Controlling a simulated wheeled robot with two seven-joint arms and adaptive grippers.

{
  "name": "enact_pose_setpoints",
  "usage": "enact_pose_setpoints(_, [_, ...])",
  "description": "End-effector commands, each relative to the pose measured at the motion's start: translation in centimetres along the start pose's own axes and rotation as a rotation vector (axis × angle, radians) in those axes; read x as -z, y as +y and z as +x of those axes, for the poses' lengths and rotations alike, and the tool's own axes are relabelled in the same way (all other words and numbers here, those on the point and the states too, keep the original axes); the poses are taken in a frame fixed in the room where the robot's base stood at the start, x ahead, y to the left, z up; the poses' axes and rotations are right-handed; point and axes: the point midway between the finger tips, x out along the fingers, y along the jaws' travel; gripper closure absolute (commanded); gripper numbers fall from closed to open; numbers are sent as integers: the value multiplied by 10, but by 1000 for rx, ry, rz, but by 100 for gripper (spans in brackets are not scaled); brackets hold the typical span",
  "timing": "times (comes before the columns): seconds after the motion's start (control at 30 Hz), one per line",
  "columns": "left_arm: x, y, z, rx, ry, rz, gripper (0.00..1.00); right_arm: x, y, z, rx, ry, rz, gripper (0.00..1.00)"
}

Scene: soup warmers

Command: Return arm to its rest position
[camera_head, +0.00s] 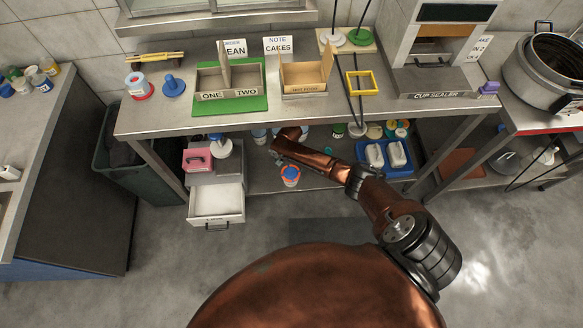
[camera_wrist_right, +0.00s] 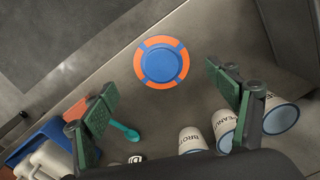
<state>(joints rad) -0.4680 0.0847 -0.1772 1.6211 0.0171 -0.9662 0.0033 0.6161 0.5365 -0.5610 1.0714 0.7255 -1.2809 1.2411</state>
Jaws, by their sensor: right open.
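My right arm reaches from the lower right of the head view to the lower shelf, ending at my right gripper (camera_head: 281,146) under the table's front edge. In the right wrist view my right gripper (camera_wrist_right: 160,86) is open, its green-padded fingers wide apart with nothing between them. A round container with a blue and orange lid (camera_wrist_right: 162,62) lies ahead of the fingertips in that view, apart from both fingers. It also shows in the head view (camera_head: 290,175) on the lower shelf, just below the gripper. My left gripper is not in view.
The steel table (camera_head: 330,117) holds a divided box (camera_head: 218,93) on a green mat and a cardboard box (camera_head: 305,78). Below are a drawer unit (camera_head: 216,204), a blue tray (camera_head: 370,147) and several labelled cups (camera_wrist_right: 192,140) near the gripper. Floor in front is clear.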

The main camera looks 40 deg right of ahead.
Motion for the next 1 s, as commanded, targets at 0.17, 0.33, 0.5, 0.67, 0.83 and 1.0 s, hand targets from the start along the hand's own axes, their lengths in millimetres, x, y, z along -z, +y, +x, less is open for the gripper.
enact_pose_setpoints(0.17, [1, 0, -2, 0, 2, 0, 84, 0, 0, -2, 0, -1, 0, 20])
enact_pose_setpoints(0.33, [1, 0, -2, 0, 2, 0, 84, 0, 0, -2, 0, -1, 0, 20])
enact_pose_setpoints(0.5, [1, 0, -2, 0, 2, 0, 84, 0, 0, -2, 0, -1, 0, 20])
enact_pose_setpoints(0.67, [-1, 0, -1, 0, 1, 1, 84, -5, 7, 5, 2, -2, -12, 20])
enact_pose_setpoints(0.83, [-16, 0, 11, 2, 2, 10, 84, -30, 57, 49, 18, 14, -114, 20])
enact_pose_setpoints(1.0, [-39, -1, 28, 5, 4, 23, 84, -77, 134, 104, 27, 46, -282, 20])
